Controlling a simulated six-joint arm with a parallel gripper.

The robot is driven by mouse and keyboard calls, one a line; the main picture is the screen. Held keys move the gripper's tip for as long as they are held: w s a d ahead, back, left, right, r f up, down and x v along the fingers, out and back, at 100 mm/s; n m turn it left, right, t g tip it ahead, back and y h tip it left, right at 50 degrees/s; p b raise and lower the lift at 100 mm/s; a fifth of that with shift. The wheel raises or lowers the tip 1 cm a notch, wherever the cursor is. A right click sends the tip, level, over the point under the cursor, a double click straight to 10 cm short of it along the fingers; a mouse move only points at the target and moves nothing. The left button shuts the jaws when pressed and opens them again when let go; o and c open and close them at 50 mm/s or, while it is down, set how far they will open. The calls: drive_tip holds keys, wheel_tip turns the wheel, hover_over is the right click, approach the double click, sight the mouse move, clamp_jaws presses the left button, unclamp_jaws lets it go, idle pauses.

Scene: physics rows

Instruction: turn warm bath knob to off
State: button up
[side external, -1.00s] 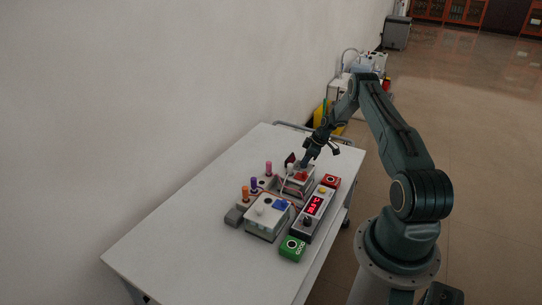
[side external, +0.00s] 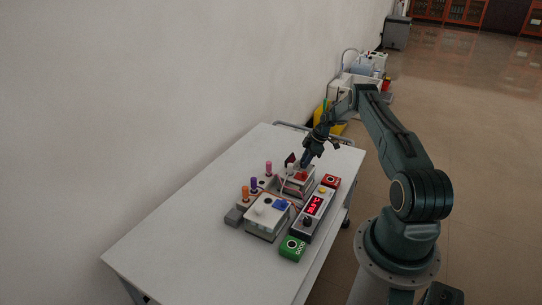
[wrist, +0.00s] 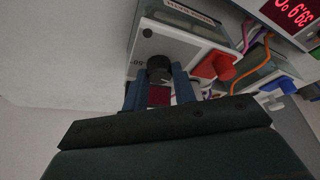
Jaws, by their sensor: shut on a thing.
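The warm bath (side external: 299,187) is a light box with a red part on its front, at the far end of the apparatus on the table. In the wrist view its white face (wrist: 190,45) bears a black round knob (wrist: 159,67). My gripper (wrist: 157,88) has its two blue fingers on either side of this knob and is shut on it. A dark red patch (wrist: 158,96) shows between the fingers. In the side view my gripper (side external: 305,163) points down at the warm bath and hides the knob. The knob's exact angle is hard to read.
A red tap (wrist: 215,66) sits close to the right finger. A second box with a blue part (side external: 266,218), a red digital display (side external: 314,205), a green button box (side external: 292,248) and a red button box (side external: 330,181) stand nearby. The table's near left is clear.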

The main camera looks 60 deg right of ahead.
drive_tip(key=o, duration=1)
drive_tip(key=v, duration=0.7)
drive_tip(key=shift+r, duration=0.25)
